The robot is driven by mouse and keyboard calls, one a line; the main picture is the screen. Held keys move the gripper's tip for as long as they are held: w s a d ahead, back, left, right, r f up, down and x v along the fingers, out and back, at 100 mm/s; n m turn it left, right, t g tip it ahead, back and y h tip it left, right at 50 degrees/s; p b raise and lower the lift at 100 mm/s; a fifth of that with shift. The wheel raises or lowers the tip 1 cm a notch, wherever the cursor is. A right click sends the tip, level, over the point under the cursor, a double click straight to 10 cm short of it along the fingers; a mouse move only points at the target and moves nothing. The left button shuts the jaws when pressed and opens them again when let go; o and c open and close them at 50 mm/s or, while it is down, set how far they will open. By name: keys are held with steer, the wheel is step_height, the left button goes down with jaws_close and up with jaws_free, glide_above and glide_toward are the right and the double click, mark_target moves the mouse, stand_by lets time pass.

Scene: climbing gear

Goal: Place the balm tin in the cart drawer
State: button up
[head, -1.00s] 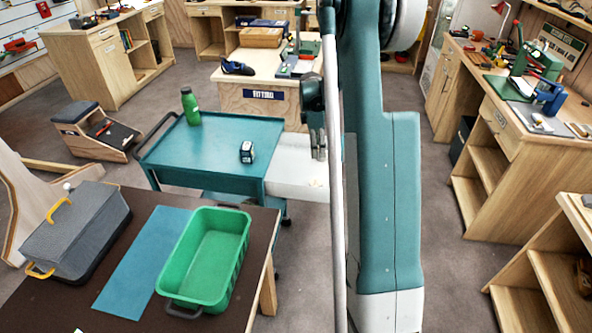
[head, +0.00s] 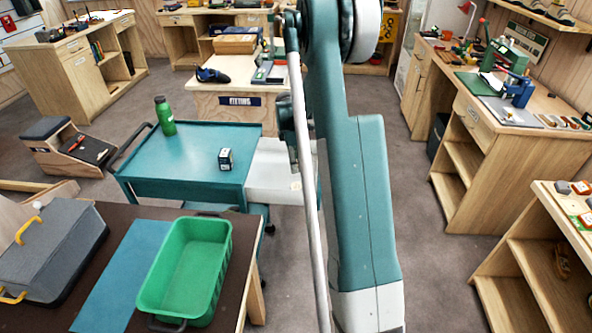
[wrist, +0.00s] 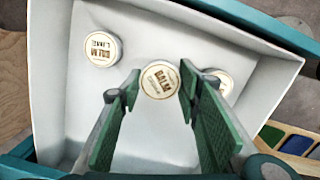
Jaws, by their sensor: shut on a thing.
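My gripper (wrist: 157,88) is shut on a balm tin (wrist: 160,79), a round tin with a cream lid, held between the green fingertips. In the wrist view it is over the open white drawer (wrist: 75,110). A second balm tin (wrist: 102,47) is in the drawer to the left, and a third round tin (wrist: 223,82) is partly hidden behind the right finger. I cannot tell how high the held tin is above the drawer floor. In the head view the drawer (head: 268,172) sticks out from the right side of the teal cart (head: 185,165); my arm hides the fingertips and part of the drawer.
A green bottle (head: 165,115) and a small dark box (head: 225,159) stand on the cart top. In front, a dark table holds a green bin (head: 190,268) and a grey case (head: 50,250). Workbenches stand at the right and back. Floor right of my arm is clear.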

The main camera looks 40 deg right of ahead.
steer(key=shift+f+b, duration=0.4)
steer(key=shift+f, duration=1.4)
steer(key=shift+f, duration=0.15)
steer(key=o, duration=0.9)
steer(key=r, duration=0.4)
steer(key=r+p, duration=0.1)
steer(key=r, duration=0.3)
steer(key=a+r+p, duration=0.1)
steer(key=r, duration=0.3)
steer(key=shift+w+a+r, duration=0.1)
steer(key=shift+w, duration=0.2)
